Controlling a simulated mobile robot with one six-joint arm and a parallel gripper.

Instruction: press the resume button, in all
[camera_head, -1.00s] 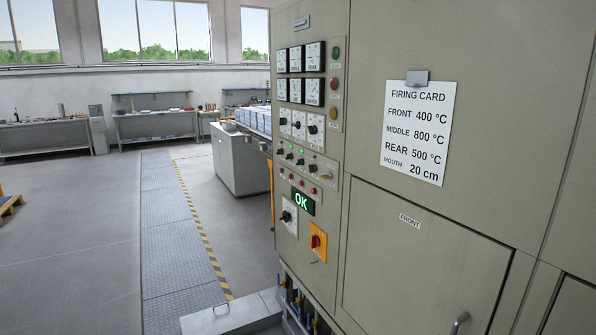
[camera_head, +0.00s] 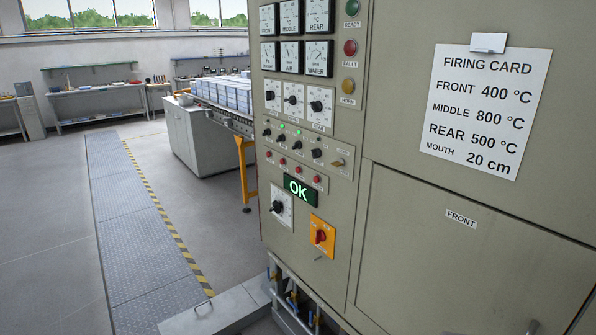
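The furnace control panel (camera_head: 300,140) stands in the middle of the view. No label that reads resume can be made out. Several small red buttons (camera_head: 297,168) sit in a row under the row of small switches (camera_head: 281,137), with their labels too small to read. A display (camera_head: 300,191) below them reads OK in green. A green READY lamp or button (camera_head: 352,8), a red FAULT one (camera_head: 350,47) and an amber HORN one (camera_head: 348,87) line the panel's upper right. My gripper is not in view.
A red rotary switch on an orange plate (camera_head: 322,237) sits low on the panel. A firing card (camera_head: 487,110) hangs at right above the FRONT door (camera_head: 470,260). A low grey step (camera_head: 215,315) lies at the panel's foot. The left floor (camera_head: 60,220) is clear.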

